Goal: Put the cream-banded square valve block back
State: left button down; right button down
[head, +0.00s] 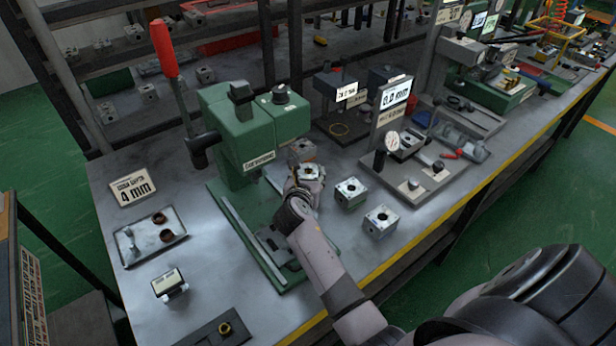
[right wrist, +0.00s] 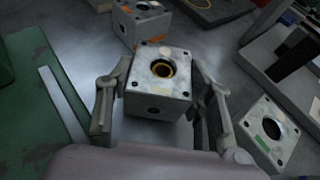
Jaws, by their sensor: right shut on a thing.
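My right gripper (head: 306,182) is shut on a grey square valve block (head: 311,171), beside the green press. In the right wrist view, the fingers of the gripper (right wrist: 160,90) stand on either side of the block (right wrist: 158,102). Its top has a round bore with a brass-coloured ring, corner holes and a small pale cream mark. I cannot tell whether a cream band runs round its sides. The block looks upright, and its underside is hidden. My left gripper is not in view.
A block with an orange mark (right wrist: 143,20) stands just behind, and a green-marked block (right wrist: 268,133) is to the right. Two grey blocks (head: 350,193) (head: 381,221) stand right of my gripper. The green press (head: 240,135) is close on the left; a gauge stand (head: 405,170) is right.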

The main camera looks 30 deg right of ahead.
jog(key=shift+w+d+f, duration=0.2)
jog(key=shift+w+f, duration=0.05)
jog(key=shift+w, duration=0.1)
jog(key=shift+s+r, duration=0.1)
jog(key=c, duration=1.2)
grip_release()
jog(key=shift+f, duration=0.25)
jog(key=o, duration=0.4)
jog(key=shift+o, duration=0.2)
jog(key=shift+r, duration=0.1)
